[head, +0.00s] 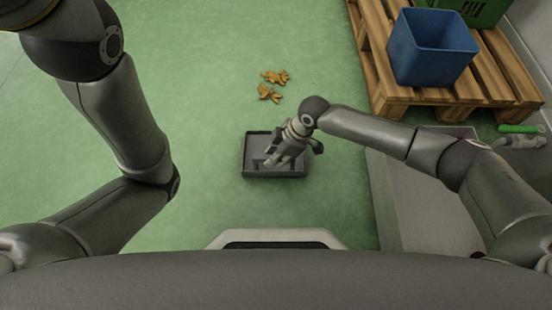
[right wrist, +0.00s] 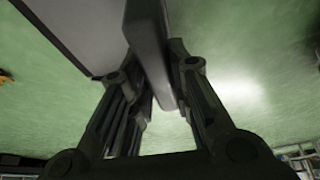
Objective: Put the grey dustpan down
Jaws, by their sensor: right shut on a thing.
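The grey dustpan (head: 256,174) is a shallow dark tray in the middle of the head view, over the green floor. My right gripper (head: 270,162) is above it and shut on its handle. In the right wrist view the handle (right wrist: 149,45) runs between the two fingers of the right gripper (right wrist: 158,88), and the flat grey pan (right wrist: 75,32) shows at upper left. I cannot tell whether the pan touches the floor. My left arm is raised at the left, and its gripper is out of view.
Two small heaps of orange-brown leaves (head: 269,93) lie on the floor (head: 200,90) beyond the dustpan. A wooden pallet (head: 388,100) with a blue bin (head: 428,55) and a green crate (head: 478,10) stands at upper right. Open floor lies left of the dustpan.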

